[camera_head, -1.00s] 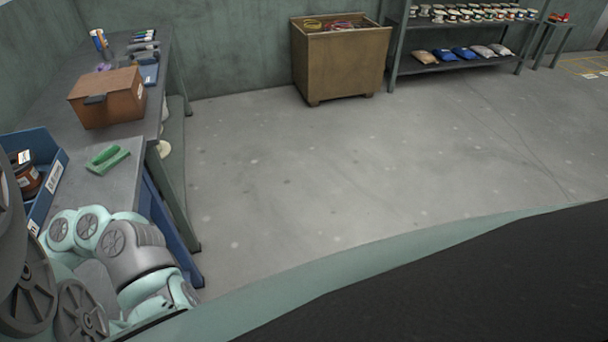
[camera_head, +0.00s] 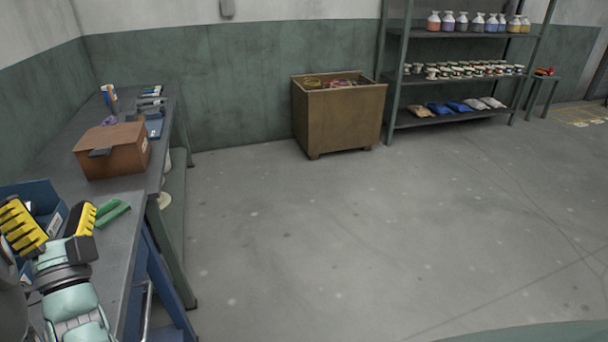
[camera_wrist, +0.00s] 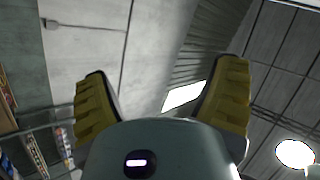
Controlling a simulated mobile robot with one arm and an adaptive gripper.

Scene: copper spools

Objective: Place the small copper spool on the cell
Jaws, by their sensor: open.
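My gripper (camera_head: 52,226) has yellow ribbed fingers and is at the lower left of the head view, raised in front of the blue bin. Its fingers are spread apart and empty. In the wrist view my gripper (camera_wrist: 162,100) points up toward the wall and ceiling, with nothing between the fingers. The blue bin (camera_head: 40,194) stands on the near bench, partly hidden by my gripper. No copper spool can be made out now. I cannot identify the cell in either view.
A brown box (camera_head: 122,152) and a green object (camera_head: 113,211) are on the grey bench (camera_head: 120,240) at left. A wooden crate (camera_head: 341,118) stands by the back wall. A shelf (camera_head: 450,80) holds bottles, spools and bags. The floor between is clear.

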